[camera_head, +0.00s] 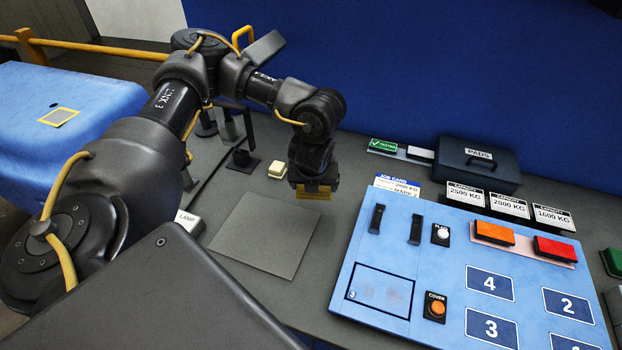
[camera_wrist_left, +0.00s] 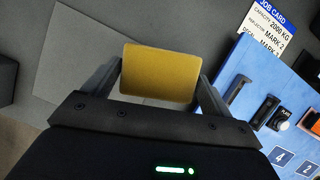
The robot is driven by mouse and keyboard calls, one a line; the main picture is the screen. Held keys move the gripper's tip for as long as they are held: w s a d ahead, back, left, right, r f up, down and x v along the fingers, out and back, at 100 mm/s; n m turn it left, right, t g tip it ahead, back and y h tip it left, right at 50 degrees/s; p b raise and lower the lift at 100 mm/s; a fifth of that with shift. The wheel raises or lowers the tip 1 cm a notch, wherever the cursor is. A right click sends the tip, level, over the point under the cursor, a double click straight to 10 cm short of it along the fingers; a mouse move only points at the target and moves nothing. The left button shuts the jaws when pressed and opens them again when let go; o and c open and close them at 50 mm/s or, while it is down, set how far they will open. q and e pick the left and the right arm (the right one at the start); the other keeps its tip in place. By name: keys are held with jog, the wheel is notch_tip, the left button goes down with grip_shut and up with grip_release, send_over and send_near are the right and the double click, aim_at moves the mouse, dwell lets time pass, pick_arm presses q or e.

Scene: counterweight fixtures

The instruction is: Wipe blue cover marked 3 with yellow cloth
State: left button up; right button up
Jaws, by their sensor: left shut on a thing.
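My left gripper (camera_head: 313,186) is shut on the yellow cloth (camera_head: 312,193), a flat yellow pad below the fingers. In the left wrist view the cloth (camera_wrist_left: 160,73) lies between the two fingers of the left gripper (camera_wrist_left: 160,80). The gripper hangs over the grey bench, behind and left of the blue panel. The blue cover marked 3 (camera_head: 383,291) is a dark-outlined square at the panel's lower left, with faint grey smudges and a small 3 in its corner. The cloth is apart from the cover. My right gripper is not in view.
The blue panel (camera_head: 447,263) carries two black handles, a COVER button (camera_head: 436,307), an orange (camera_head: 494,233) and a red block (camera_head: 556,249). A job card (camera_head: 398,185) stands behind it. A PADS case (camera_head: 478,165) sits farther back. A grey mat (camera_head: 266,235) lies bare.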

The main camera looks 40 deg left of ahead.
aim_at(327, 196)
pick_arm(q)
jog(key=d+n, duration=0.1)
jog(key=n, duration=0.1)
jog(key=d+n+g+y+b, duration=0.1)
jog(key=d+n, duration=0.1)
jog(key=n, duration=0.1)
jog(key=d+n+g, duration=0.1)
jog(key=n, duration=0.1)
jog(key=shift+s+d+f+y+b, duration=0.1)
jog(key=shift+d+y+b, duration=0.3)
jog(key=s+d+r+n+g+h+b, duration=0.2)
jog(key=d+r+n+g, duration=0.1)
jog(key=n, duration=0.8)
jog(key=s+d+r+n+g+h+b, duration=0.2)
jog(key=d+n, duration=0.3)
jog(key=n, duration=0.6)
jog(key=shift+s+d+r+g, duration=0.3)
jog(key=shift+r+g, duration=0.1)
jog(key=shift+g, duration=0.2)
